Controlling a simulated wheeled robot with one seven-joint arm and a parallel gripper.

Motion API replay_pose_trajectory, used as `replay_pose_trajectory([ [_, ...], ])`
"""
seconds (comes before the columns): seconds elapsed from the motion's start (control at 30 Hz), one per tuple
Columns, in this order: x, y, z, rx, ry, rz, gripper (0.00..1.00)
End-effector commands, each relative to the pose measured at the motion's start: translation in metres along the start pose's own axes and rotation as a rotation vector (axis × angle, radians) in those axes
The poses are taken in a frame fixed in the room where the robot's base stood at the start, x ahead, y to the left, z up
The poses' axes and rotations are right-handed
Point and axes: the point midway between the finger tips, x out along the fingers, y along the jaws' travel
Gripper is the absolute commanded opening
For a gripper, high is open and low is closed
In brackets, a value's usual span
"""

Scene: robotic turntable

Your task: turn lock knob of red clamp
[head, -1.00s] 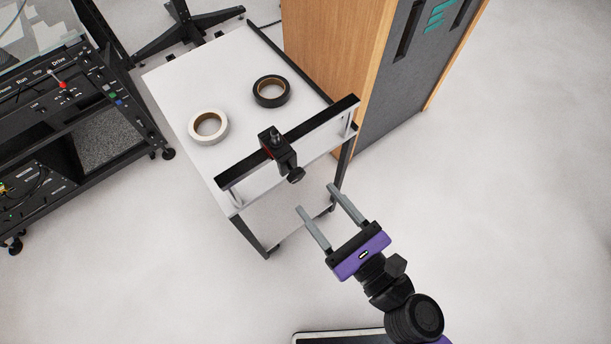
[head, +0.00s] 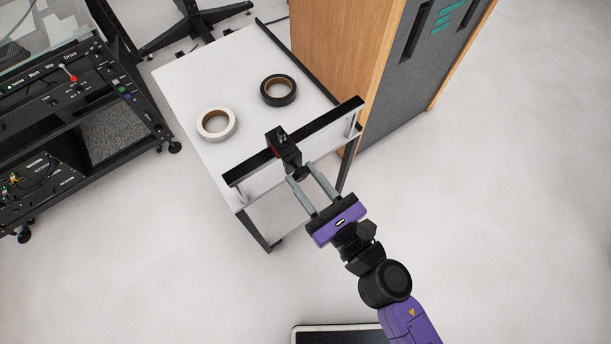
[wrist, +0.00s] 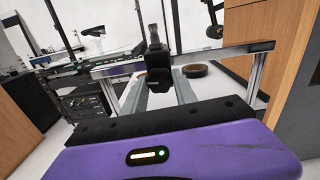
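The clamp (head: 288,155) is mostly black with a small red part. It is mounted on the black rail at the table's near edge; it also shows in the wrist view (wrist: 156,58). Its dark lock knob (head: 300,174) sticks out toward me at the lower end and shows in the wrist view (wrist: 160,77). My gripper (head: 301,173) is open, with its two grey fingers pointing at the clamp. The fingertips lie on either side of the knob as seen in both views. Whether they touch it or how deep they reach, I cannot tell.
The rail (head: 335,117) stands on short posts on the white table (head: 205,80). A white tape roll (head: 204,133) and a black tape roll (head: 265,96) lie behind it. A wooden cabinet (head: 335,45) stands close at the right. A black equipment rack (head: 75,135) is at left.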

Motion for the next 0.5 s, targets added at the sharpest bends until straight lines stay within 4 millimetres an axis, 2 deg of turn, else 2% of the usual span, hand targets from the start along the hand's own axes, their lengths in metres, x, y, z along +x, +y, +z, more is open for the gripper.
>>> replay_pose_trajectory([
  [0.03,-0.0001,0.0000,0.0001,0.000,0.000,0.000,0.12],
  [0.1,-0.0001,0.0000,0.0001,0.000,0.000,0.000,0.00],
  [0.5,-0.0001,-0.0002,0.0009,0.068,-0.001,0.000,0.00],
])
